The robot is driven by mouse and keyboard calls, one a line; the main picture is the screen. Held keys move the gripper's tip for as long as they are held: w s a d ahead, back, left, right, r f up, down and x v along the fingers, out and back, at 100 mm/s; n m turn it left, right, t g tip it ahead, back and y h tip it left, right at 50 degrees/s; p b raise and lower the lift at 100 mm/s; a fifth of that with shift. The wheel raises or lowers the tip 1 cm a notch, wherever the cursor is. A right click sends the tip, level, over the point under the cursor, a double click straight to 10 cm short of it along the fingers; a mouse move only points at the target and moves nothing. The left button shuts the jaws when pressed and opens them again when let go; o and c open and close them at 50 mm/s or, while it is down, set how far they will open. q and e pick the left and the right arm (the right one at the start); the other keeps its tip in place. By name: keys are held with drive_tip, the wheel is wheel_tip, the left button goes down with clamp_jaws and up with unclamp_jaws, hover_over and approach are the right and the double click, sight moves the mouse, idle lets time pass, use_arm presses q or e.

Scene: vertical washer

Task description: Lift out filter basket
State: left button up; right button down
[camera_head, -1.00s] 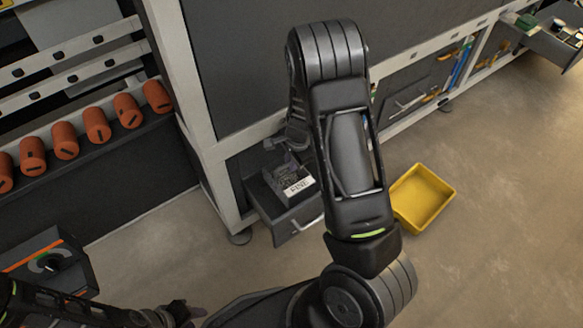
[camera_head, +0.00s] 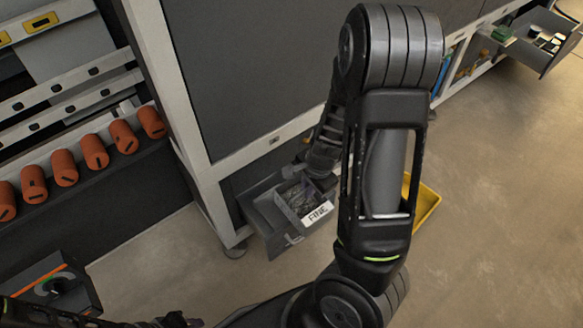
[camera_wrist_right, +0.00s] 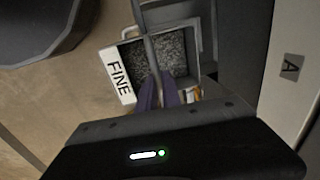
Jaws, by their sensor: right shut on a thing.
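The filter basket (camera_head: 317,213) is a small grey box with dark mesh inside and a white FINE label. It is above the open grey drawer (camera_head: 275,243) at the foot of the cabinet, slightly tilted. In the right wrist view the basket (camera_wrist_right: 120,75) hangs below the fingers, its thin handle running between them. My right gripper (camera_head: 298,168) is shut on that handle; its fingers (camera_wrist_right: 160,92) show in the wrist view. My left gripper (camera_head: 178,321) is at the bottom edge, mostly cut off, its jaws unclear.
A yellow tray (camera_head: 426,203) on the floor is partly hidden behind my right arm. Orange cylinders (camera_head: 64,167) line a rack at left. A dark box with an orange stripe (camera_head: 52,288) is at lower left. An open drawer (camera_head: 545,42) juts out at upper right.

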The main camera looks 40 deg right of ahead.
sight(319, 209)
drive_tip(key=s, duration=0.5)
drive_tip(key=shift+s, duration=0.4)
